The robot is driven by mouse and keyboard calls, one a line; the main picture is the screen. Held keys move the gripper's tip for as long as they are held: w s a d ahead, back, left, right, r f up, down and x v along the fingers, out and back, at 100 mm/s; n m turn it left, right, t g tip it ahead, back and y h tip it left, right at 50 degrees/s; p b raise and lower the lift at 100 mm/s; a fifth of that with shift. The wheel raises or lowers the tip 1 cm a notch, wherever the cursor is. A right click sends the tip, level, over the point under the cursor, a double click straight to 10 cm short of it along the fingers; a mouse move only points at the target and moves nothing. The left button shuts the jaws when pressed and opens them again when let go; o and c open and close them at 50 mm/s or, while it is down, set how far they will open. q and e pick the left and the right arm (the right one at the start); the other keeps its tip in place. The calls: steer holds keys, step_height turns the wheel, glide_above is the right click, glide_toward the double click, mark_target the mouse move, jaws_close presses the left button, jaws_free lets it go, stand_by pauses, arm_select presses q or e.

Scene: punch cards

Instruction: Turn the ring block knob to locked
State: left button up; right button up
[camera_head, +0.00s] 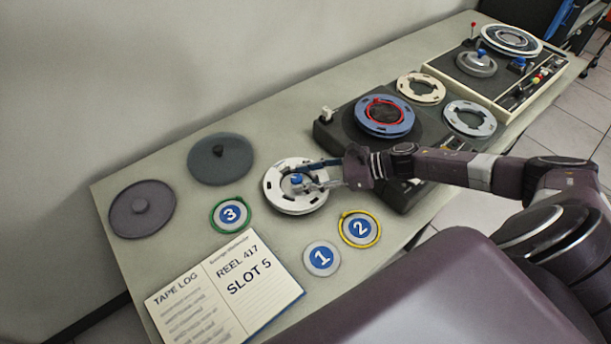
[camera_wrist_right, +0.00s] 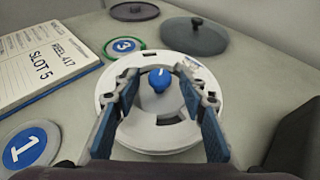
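The ring block is a round white ring-shaped body (camera_head: 284,203) on the table, left of the dark tape deck. It also shows in the wrist view (camera_wrist_right: 166,136). A small blue knob (camera_head: 297,180) stands at its centre; in the wrist view the knob (camera_wrist_right: 158,82) carries a pale mark near its top. My right gripper (camera_head: 310,180) reaches in over the ring from the right. In the wrist view its two fingers (camera_wrist_right: 162,92) are spread to either side of the knob, with a gap on each side. No lock label is legible. My left gripper is not in view.
Numbered discs 1 (camera_head: 322,258), 2 (camera_head: 360,228) and 3 (camera_head: 230,214) lie near the ring. An open log book (camera_head: 226,290) reads "REEL 417 SLOT 5". Two dark lidded discs (camera_head: 142,208) (camera_head: 220,158) lie left; a tape deck (camera_head: 334,140) stands right, beneath my right arm.

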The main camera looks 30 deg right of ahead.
steer(key=shift+c, duration=0.6)
jaws_close()
steer(key=shift+s+a+m+t+h+p, duration=0.2)
steer(key=shift+m+t+h+p, duration=0.45)
steer(key=shift+m, duration=0.1)
steer(key=shift+s+a+m+t+h+p, duration=0.15)
steer(key=shift+m+t+h+p, duration=0.4)
steer(key=shift+m+h, duration=0.15)
steer(key=m+t+h+p, duration=0.1)
steer(key=m, duration=0.1)
steer(key=m+t+h, duration=0.1)
steer(key=h, duration=0.1)
steer(key=shift+s+a+r+m+h+p, duration=0.1)
steer(key=shift+a+m+h+p, duration=0.2)
steer(key=shift+m+p, duration=0.1)
steer(key=m+h, duration=0.1)
steer(key=h, duration=0.1)
steer(key=m+t+h+p, duration=0.1)
steer(key=m+h, duration=0.1)
steer(key=shift+a+m, duration=0.25)
steer(key=shift+a, duration=0.1)
steer(key=shift+a+m+g+h+p, duration=0.15)
steer(key=shift+m+h+p, duration=0.05)
steer(key=shift+m+h, duration=0.8)
steer(key=shift+a+m+g+h+p, duration=0.1)
steer(key=shift+m+g+h+p, duration=0.1)
steer(key=shift+m+h, duration=0.8)
steer(key=shift+h, duration=0.35)
